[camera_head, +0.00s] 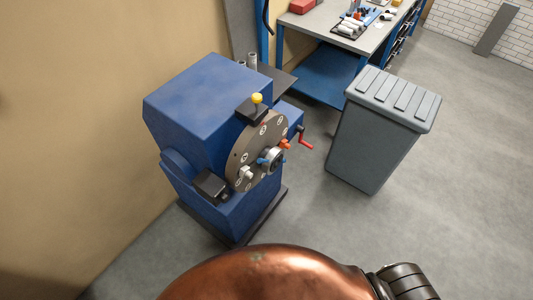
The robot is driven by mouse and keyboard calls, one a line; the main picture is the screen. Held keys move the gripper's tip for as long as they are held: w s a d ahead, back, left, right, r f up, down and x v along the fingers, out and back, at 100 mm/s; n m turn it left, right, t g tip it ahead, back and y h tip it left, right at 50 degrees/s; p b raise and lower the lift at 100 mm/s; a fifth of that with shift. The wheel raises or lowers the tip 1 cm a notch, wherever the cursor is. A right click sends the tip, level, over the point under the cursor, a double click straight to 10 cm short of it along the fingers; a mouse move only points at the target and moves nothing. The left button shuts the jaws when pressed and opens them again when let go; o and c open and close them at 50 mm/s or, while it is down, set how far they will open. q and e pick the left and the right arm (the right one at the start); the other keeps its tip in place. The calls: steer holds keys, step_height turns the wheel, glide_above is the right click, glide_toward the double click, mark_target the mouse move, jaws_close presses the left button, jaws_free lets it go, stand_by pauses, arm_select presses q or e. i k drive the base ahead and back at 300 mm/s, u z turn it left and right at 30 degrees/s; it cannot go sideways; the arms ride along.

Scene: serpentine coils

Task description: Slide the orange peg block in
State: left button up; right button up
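A blue machine (195,95) stands on a dark base left of centre, with a round dark grey disc (241,160) on its front. A small orange block (285,144) shows at the disc's right side, just above the metal hub (273,160). I cannot tell how far in the block sits. A small blue piece (262,161) shows left of the hub. A lever with a yellow knob (257,98) rises at the top, and a red crank handle (304,142) sticks out at the right. Neither of my grippers is in view.
A grey lidded bin (375,140) stands right of the machine. Behind it is a workbench (318,22) with tools and a blue lower shelf (325,75). A tan wall (70,120) is close on the left. The grey floor (460,200) at the right is clear.

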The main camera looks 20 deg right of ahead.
mark_target(284, 143)
steer(key=z, duration=1.6)
steer(key=i, duration=0.7)
steer(key=u, duration=1.55)
